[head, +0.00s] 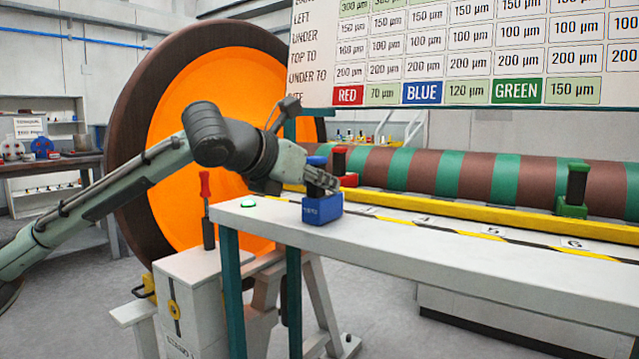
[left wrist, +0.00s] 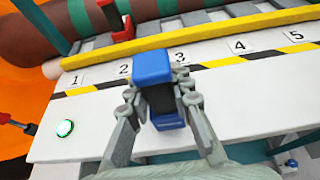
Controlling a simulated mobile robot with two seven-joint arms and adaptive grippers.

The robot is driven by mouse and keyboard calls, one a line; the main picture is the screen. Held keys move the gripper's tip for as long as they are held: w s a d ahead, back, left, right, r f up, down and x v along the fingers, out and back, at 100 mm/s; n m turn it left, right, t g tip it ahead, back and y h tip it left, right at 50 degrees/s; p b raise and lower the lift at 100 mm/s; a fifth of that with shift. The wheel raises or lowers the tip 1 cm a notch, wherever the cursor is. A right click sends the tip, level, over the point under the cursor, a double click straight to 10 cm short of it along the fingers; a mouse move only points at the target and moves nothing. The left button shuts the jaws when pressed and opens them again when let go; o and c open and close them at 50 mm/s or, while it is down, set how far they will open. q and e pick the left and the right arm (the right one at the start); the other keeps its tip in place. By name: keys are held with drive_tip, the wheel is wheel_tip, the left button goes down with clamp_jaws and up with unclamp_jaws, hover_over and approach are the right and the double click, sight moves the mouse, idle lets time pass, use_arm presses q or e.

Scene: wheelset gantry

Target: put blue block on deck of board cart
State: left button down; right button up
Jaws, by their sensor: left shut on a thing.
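The blue block (head: 322,209) has a blue base, a black grip and a blue top cap. It stands upright at the near left part of a white deck (head: 400,240), and I cannot tell whether its base touches the surface. My left gripper (head: 326,181) is shut on its black grip. In the left wrist view the blue block (left wrist: 153,66) sits between the fingers of my left gripper (left wrist: 160,97), in front of labels 2 and 3. A large board (head: 460,50) with printed values hangs behind. Which part is the cart's deck is not clear. My right gripper is not in view.
A red block (head: 346,178) and a green block (head: 573,190) stand along the yellow rail (head: 470,212). A lit green button (head: 249,203) is left of the blue block. A striped axle and an orange wheel (head: 195,100) stand behind. The deck's right side is clear.

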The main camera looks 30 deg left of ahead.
use_arm(q)
drive_tip(key=c, duration=1.3)
unclamp_jaws()
drive_tip(key=shift+f, duration=0.15)
drive_tip(key=shift+c, duration=0.2)
drive_tip(key=shift+r, duration=0.2)
drive_tip(key=shift+s+r, duration=0.1)
drive_tip(key=shift+s, duration=0.15)
drive_tip(key=v, duration=1.1)
drive_tip(key=shift+s+b, duration=0.2)
drive_tip(key=shift+b, duration=0.1)
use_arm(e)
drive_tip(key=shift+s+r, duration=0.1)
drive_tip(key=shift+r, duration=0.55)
use_arm(q)
drive_tip(key=shift+r, duration=0.15)
